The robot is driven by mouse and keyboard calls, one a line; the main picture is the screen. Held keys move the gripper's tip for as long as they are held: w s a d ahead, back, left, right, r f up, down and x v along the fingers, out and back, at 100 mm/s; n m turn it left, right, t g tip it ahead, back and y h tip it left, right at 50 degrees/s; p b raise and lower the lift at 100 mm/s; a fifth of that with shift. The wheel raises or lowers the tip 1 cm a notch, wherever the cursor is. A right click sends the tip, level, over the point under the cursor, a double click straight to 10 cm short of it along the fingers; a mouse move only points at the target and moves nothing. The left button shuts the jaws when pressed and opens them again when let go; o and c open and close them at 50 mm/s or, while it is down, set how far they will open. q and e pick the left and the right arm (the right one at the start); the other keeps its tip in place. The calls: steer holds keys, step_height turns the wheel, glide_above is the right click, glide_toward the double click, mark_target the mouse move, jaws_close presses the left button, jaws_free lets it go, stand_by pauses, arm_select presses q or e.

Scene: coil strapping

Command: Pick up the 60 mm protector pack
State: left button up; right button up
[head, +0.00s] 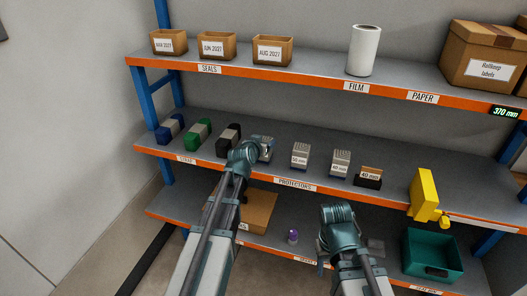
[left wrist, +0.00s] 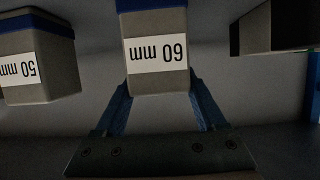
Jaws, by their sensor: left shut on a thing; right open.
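The 60 mm protector pack (left wrist: 157,55) is a grey block with a white label and a blue band. It appears upside down in the left wrist view, between the two blue fingers of my left gripper (left wrist: 160,105), which is shut on it. In the head view my left gripper (head: 262,150) is at the middle shelf, and the pack (head: 267,140) is partly hidden by it. I cannot tell whether the pack touches the shelf. My right gripper (head: 337,215) is open and empty, in front of the lower shelf.
The 50 mm pack (head: 301,156) stands just right of the held pack, then another grey pack (head: 340,163) and a 40 mm block in a dark holder (head: 368,177). A black-and-grey item (head: 229,139) stands close on the left. A yellow tool (head: 424,194) is further right.

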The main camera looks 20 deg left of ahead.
arm_select(q)
steer(key=shift+c, duration=0.6)
steer(key=shift+r, duration=0.1)
steer(key=shift+r+p, duration=0.85)
steer(key=shift+p, duration=0.05)
step_height(320, 180, up, 2)
steer(key=shift+p, duration=1)
steer(key=s+d+r+p, duration=0.1)
steer(key=s+d, duration=1)
steer(key=shift+d, duration=0.3)
